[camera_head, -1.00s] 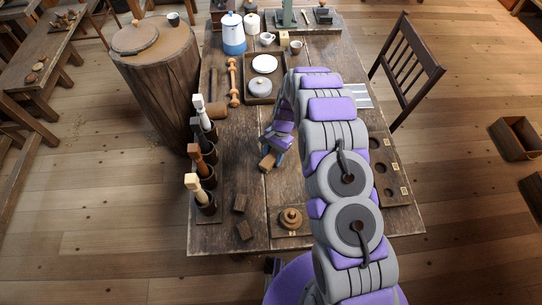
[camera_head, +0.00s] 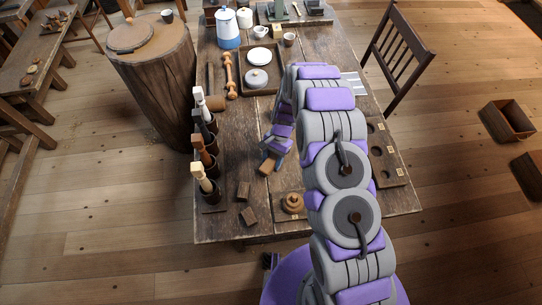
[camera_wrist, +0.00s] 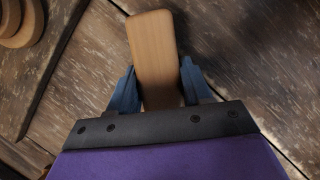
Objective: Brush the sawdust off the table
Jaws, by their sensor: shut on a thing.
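My gripper (camera_head: 274,159) is low over the middle of the dark plank table (camera_head: 236,147). Its blue fingers are shut on a plain wooden block-shaped piece, the brush (camera_head: 266,168), by its look. In the wrist view, the brush (camera_wrist: 153,45) sticks out between the fingertips (camera_wrist: 158,84), with its smooth light-brown top showing. Its bristles are hidden, and I cannot tell whether it touches the table. I cannot make out sawdust clearly on the worn, mottled planks.
Handled tools in cups (camera_head: 206,165) line the left edge. A board with round holes (camera_head: 388,160) is right.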

